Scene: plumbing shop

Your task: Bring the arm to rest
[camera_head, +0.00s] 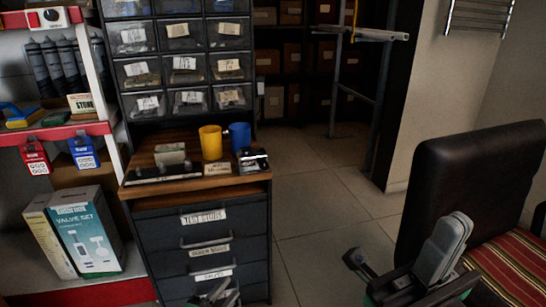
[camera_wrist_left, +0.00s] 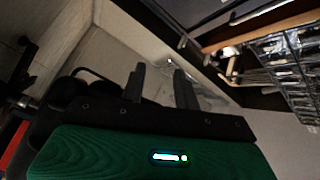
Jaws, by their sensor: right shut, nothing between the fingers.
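My left gripper (camera_head: 220,292) shows at the bottom of the head view, in front of the lower drawers of the dark cabinet (camera_head: 200,226). In the left wrist view its two dark fingers (camera_wrist_left: 158,86) stand apart with nothing between them. My right gripper (camera_head: 359,263) is at the lower right of the head view, left of the black chair. It is shut and empty, above the tiled floor.
The cabinet's wooden top (camera_head: 222,183) carries a yellow mug (camera_head: 211,143), a blue mug (camera_head: 240,137) and small items. A black chair (camera_head: 455,185) with a striped seat stands close at the right. A valve set box (camera_head: 87,238) is at the left. Tiled floor (camera_head: 318,205) is clear beyond.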

